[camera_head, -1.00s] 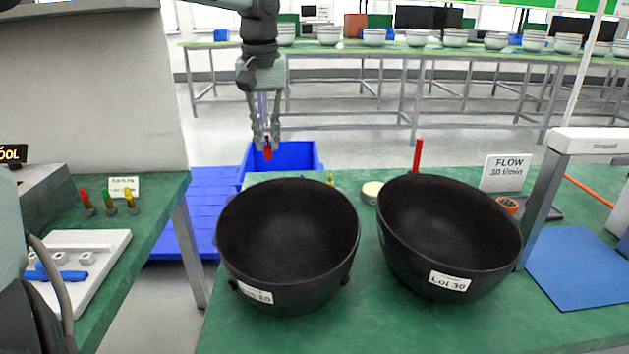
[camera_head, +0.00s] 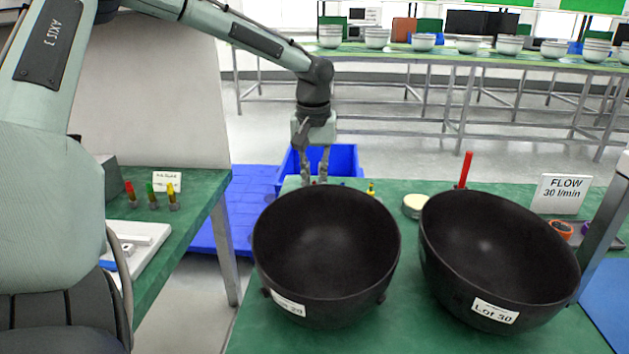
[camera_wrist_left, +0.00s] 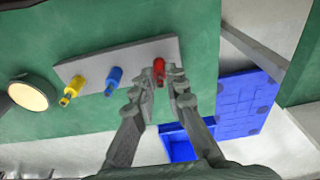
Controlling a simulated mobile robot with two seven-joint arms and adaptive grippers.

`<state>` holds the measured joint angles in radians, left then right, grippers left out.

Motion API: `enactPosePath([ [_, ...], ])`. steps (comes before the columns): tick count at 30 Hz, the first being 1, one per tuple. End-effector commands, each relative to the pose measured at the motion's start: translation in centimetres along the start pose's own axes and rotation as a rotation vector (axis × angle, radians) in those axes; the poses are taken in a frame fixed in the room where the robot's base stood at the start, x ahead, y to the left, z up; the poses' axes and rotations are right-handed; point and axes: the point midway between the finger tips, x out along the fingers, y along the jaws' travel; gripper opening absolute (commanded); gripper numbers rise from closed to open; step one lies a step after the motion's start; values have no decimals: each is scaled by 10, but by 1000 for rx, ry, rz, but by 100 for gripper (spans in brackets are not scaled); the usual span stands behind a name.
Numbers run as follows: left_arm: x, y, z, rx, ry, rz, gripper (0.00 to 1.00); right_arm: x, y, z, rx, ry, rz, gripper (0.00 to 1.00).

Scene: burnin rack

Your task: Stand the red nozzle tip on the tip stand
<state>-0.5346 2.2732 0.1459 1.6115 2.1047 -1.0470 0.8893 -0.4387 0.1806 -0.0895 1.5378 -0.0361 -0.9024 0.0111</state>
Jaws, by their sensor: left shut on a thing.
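My left gripper (camera_head: 315,178) reaches down behind the left black bowl. In the left wrist view its fingers (camera_wrist_left: 160,92) are shut on the red nozzle tip (camera_wrist_left: 159,70). The red tip is over the right end of the grey tip stand (camera_wrist_left: 136,66); I cannot tell whether it touches the stand. A yellow tip (camera_wrist_left: 73,90) and a blue tip (camera_wrist_left: 113,79) are on the stand to the left. In the head view the bowl's rim hides the stand and red tip; the yellow tip (camera_head: 371,188) shows beyond it. My right gripper is not in view.
Two black bowls, one left (camera_head: 326,262) and one right (camera_head: 500,262), stand on the green bench in front of the stand. A round cream-topped container (camera_head: 413,206) and a red upright rod (camera_head: 464,169) are nearby. A blue bin (camera_head: 346,160) lies beyond.

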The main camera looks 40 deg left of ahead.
Motion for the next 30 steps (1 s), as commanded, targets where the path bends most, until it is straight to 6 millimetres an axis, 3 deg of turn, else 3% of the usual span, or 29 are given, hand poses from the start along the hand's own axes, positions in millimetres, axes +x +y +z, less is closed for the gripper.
enactPosePath([
  [7,2,0,0,0,-1,0,2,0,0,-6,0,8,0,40],
  [8,1,0,0,1,0,0,17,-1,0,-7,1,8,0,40],
  [12,1,0,0,1,0,0,34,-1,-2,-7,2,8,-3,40],
  [23,-4,0,0,0,2,1,34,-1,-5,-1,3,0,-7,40],
  [30,-45,1,-1,0,5,4,34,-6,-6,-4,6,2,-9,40],
])
